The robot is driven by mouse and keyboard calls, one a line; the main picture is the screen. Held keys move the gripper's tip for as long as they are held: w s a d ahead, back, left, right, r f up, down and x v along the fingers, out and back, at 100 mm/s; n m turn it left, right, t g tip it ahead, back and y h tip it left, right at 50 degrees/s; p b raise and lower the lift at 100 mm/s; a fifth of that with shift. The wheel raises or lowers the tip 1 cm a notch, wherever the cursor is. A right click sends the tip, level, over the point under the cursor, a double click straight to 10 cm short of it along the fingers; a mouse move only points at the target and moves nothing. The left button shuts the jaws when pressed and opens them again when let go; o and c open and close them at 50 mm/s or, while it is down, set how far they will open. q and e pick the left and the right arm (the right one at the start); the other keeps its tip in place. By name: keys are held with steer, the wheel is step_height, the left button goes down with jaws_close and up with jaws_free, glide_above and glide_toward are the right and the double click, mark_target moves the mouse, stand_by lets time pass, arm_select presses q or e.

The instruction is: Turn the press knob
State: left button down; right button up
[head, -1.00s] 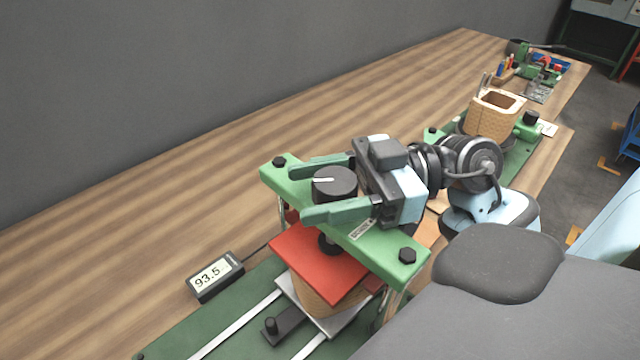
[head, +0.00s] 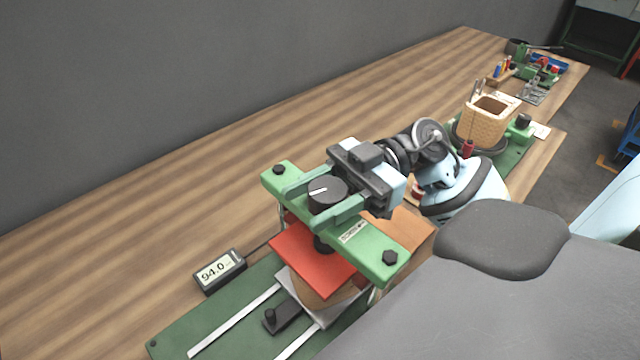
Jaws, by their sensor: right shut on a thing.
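The press knob (head: 328,193) is a black round knob with a white pointer line, on top of the press's green crossbar (head: 376,241). My right gripper (head: 322,196) has its two green fingers shut on the knob, one on each side. A small display (head: 219,271) beside the press reads 94.0. My left gripper is not in view.
The press stands on a green base (head: 230,318) with light rails. The table's left and middle are clear.

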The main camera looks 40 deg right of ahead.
steer(key=n+g, duration=0.1)
steer(key=n+g+p, duration=0.1)
steer(key=g, duration=0.1)
steer(key=shift+s+r, duration=0.1)
steer(key=shift+r, duration=0.15)
steer(key=n+g, duration=0.1)
steer(key=g, duration=0.2)
steer(key=shift+s+n+h, duration=0.15)
steer(key=shift+n+h, duration=0.15)
steer(key=shift+n, duration=0.1)
steer(key=n+g+h, duration=0.1)
steer(key=g, duration=0.1)
steer(key=n+g+h, duration=0.1)
steer(key=n+g, duration=0.1)
steer(key=n+g+h, duration=0.2)
steer(key=g, duration=0.1)
steer(key=shift+s+d+f+p, duration=0.2)
steer(key=shift+s+d+p, duration=0.05)
steer(key=shift+s+p, duration=0.15)
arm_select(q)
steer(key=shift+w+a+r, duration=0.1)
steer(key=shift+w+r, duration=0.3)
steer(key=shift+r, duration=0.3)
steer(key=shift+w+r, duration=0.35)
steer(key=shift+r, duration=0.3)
arm_select(e)
steer(key=shift+s+d+n+g+h, duration=0.1)
steer(key=shift+n+g+h, duration=1.1)
steer(key=shift+n+h, duration=0.1)
